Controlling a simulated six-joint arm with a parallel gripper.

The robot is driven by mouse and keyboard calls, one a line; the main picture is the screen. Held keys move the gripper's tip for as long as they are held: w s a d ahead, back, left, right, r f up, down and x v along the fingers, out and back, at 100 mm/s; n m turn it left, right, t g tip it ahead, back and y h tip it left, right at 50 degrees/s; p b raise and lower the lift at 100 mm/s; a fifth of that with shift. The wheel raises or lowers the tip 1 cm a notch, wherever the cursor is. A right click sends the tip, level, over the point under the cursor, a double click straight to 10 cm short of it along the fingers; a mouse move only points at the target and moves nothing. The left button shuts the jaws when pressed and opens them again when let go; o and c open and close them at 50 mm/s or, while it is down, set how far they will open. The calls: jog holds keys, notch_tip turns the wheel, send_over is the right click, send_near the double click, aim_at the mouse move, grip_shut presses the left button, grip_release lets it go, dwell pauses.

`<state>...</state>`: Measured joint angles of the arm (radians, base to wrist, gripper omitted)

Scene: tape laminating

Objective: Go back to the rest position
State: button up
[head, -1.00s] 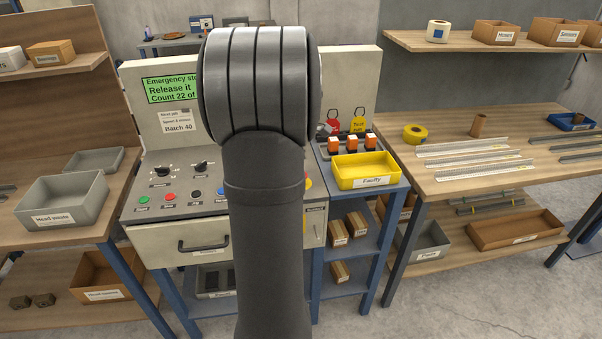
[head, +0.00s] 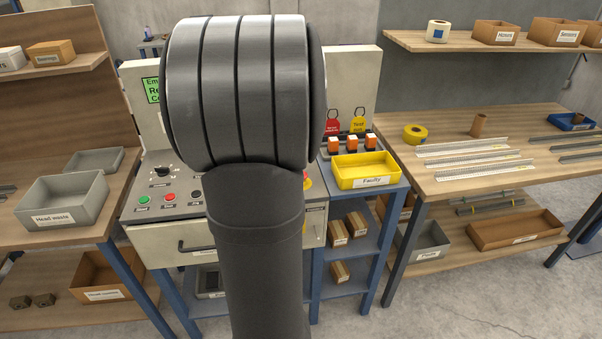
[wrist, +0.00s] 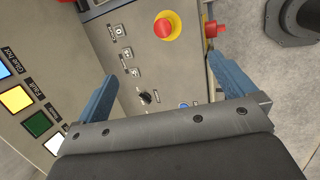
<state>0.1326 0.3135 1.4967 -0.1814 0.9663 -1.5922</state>
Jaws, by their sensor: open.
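My gripper (wrist: 160,68) is open in the wrist view, with its two blue fingers wide apart and nothing between them. Past the fingers lies a grey control panel with a red emergency stop button (wrist: 163,28) on a yellow base and a black rotary knob (wrist: 146,97). In the head view my dark arm link fills the middle and hides the gripper. The arm stands in front of the control console (head: 142,238) and covers most of its screen and part of its buttons.
A yellow bin marked Faulty (head: 362,169) sits right of the arm, in front of several orange-topped switches (head: 352,142). A grey Head waste bin (head: 62,200) stands on the left bench. Metal strips and a yellow tape roll (head: 415,134) lie on the right bench (head: 440,186).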

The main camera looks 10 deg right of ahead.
jog(key=shift+s+a+r, duration=0.15)
jog(key=shift+s+r, duration=0.05)
jog(key=shift+r, duration=0.35)
